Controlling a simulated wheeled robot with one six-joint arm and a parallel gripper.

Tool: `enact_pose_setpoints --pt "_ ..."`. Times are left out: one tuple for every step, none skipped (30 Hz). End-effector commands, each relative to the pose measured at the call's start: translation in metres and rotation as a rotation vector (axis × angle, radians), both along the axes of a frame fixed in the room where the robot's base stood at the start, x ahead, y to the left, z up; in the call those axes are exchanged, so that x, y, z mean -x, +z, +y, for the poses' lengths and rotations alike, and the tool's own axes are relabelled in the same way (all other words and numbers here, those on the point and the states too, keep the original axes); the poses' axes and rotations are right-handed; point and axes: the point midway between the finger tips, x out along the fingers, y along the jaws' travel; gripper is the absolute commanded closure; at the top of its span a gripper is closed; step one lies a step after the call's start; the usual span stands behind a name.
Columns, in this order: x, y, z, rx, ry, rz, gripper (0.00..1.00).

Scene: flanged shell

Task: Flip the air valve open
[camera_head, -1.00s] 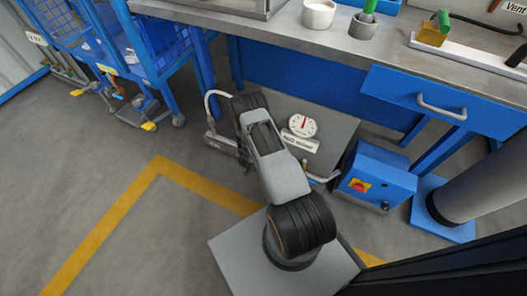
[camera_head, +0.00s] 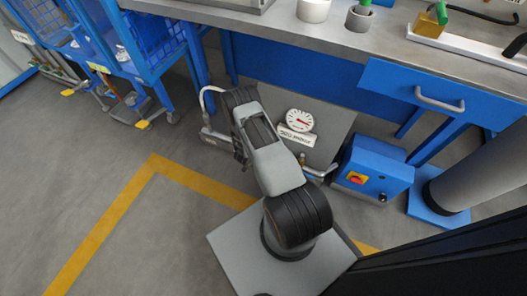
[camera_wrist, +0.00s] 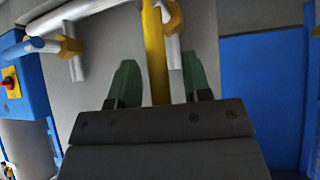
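In the wrist view a long yellow lever (camera_wrist: 154,55), which looks like the air valve's handle, stands upright in front of a grey panel. A short metal pipe piece (camera_wrist: 172,48) with a yellow part is beside its top. My gripper (camera_wrist: 160,88) is open, its two green fingers on either side of the lever, with a visible gap on each side. In the head view my arm hides the gripper and the lever. A round white gauge (camera_head: 299,121) with a red needle sits on the panel, the needle lying tilted towards sideways.
A blue box (camera_head: 374,167) with a red-and-yellow switch stands right of the panel (camera_head: 322,108). A metal pipe (camera_wrist: 75,17) with a yellow fitting crosses the wrist view's upper left. The workbench (camera_head: 340,38) overhangs behind. Grey floor at left is clear.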

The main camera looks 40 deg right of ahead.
Motion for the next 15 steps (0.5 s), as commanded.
enact_pose_setpoints --pt "0.000 0.000 0.000 0.000 0.001 -0.001 0.56" --pt "0.000 0.000 0.000 0.000 0.001 -0.001 0.56" --pt "0.000 0.000 0.001 -0.001 0.001 0.000 0.56" --pt "0.000 0.000 0.001 -0.001 0.001 0.000 0.56" --pt "0.000 0.000 0.001 -0.001 0.001 0.000 0.56" --pt "0.000 0.001 0.002 -0.001 0.001 0.000 0.56" --pt "0.000 0.003 0.002 -0.001 0.001 -0.001 0.56" --pt "0.000 0.004 0.004 -0.001 0.002 0.000 0.56" --pt "0.001 0.008 0.006 -0.001 0.002 0.000 0.56" --pt "0.002 0.011 0.009 -0.001 0.001 0.000 0.56" --pt "0.003 0.014 0.011 -0.001 0.001 0.000 0.56" --pt "0.004 0.020 0.016 -0.001 0.002 0.000 0.56" --pt "0.006 0.024 0.020 0.000 0.004 -0.001 0.56" --pt "0.007 0.029 0.024 0.000 0.004 0.000 0.56" --pt "0.009 0.035 0.030 -0.001 0.004 0.000 0.56"
